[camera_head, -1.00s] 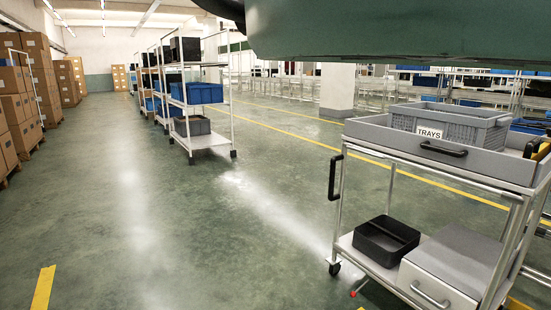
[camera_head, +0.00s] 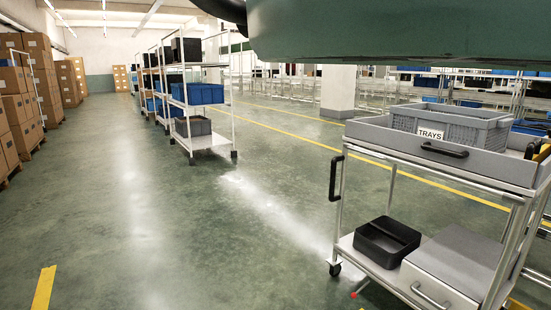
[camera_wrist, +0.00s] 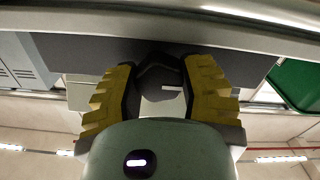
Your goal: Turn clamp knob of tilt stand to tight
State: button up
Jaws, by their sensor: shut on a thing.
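In the wrist view, a dark round clamp knob (camera_wrist: 158,95) with a short white mark on its face sits between the two yellow ridged fingers of my gripper (camera_wrist: 160,72). The fingers are shut on the knob from left and right. The white mark lies roughly horizontal, right of the knob's middle. A dark flat surface (camera_wrist: 70,50) lies behind the knob, and the rest of the tilt stand cannot be made out. In the head view, neither the knob nor the grip on it can be made out.
In the head view, a trolley (camera_head: 465,175) stands at the right with a grey crate (camera_head: 450,122) on top, and a black bin (camera_head: 387,241) and a grey box (camera_head: 455,270) below. Wheeled racks (camera_head: 197,140) and stacked cartons (camera_head: 38,88) stand farther off. The floor at left is clear.

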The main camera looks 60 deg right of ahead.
jog(key=shift+w+d+r+m+p, duration=0.1)
jog(key=shift+r+m+p, duration=0.1)
jog(key=shift+m+p, duration=0.9)
jog(key=shift+f+m+p, duration=0.15)
jog(key=shift+m+p, duration=0.45)
jog(key=shift+m, duration=1.3)
jog(key=shift+f, duration=0.1)
jog(key=o, duration=1.2)
jog(key=v, duration=1.2)
